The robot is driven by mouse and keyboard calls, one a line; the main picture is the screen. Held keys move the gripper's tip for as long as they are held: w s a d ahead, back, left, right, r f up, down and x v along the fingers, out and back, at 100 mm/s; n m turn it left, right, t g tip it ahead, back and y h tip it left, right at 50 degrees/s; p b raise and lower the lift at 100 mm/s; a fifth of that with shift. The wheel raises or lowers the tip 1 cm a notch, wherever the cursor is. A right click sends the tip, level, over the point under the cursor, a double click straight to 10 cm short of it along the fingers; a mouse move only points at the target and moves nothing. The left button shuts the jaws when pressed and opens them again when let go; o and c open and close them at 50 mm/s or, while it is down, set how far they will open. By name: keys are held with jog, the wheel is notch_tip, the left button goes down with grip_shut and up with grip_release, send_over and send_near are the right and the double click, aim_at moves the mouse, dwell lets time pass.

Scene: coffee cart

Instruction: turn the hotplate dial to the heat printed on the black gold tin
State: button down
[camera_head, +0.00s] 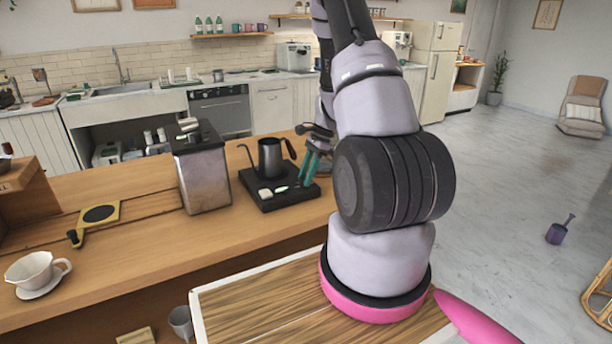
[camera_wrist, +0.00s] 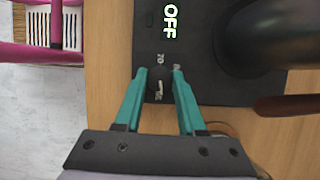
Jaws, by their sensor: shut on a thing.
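The black hotplate (camera_head: 290,200) stands on the wooden counter with a dark gooseneck kettle (camera_head: 270,158) on it. In the wrist view, the hotplate (camera_wrist: 205,90) reads "OFF" in white letters. Its dark round dial (camera_wrist: 158,88) is between the teal fingertips of my gripper (camera_wrist: 160,76), which is shut on it. A "70" shows just above the dial; other marks are partly covered or too small to read. In the head view, my gripper (camera_head: 313,168) is at the hotplate's right side. I cannot make out a black gold tin in either view.
A metal box with a black lid (camera_head: 203,170) stands left of the hotplate. A white dripper cup (camera_head: 35,272) and a yellow-framed tool (camera_head: 98,215) are further left. The kettle's brown handle (camera_wrist: 290,105) is close right of my fingers.

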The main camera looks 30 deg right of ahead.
jog(key=shift+m+t, duration=0.3)
jog(key=shift+m, duration=0.5)
jog(key=c, duration=0.5)
grip_release()
jog(key=shift+r, duration=0.1)
jog(key=v, duration=1)
jog(key=shift+d+r, duration=0.2)
jog(key=shift+r, duration=0.05)
jog(key=shift+s, duration=0.1)
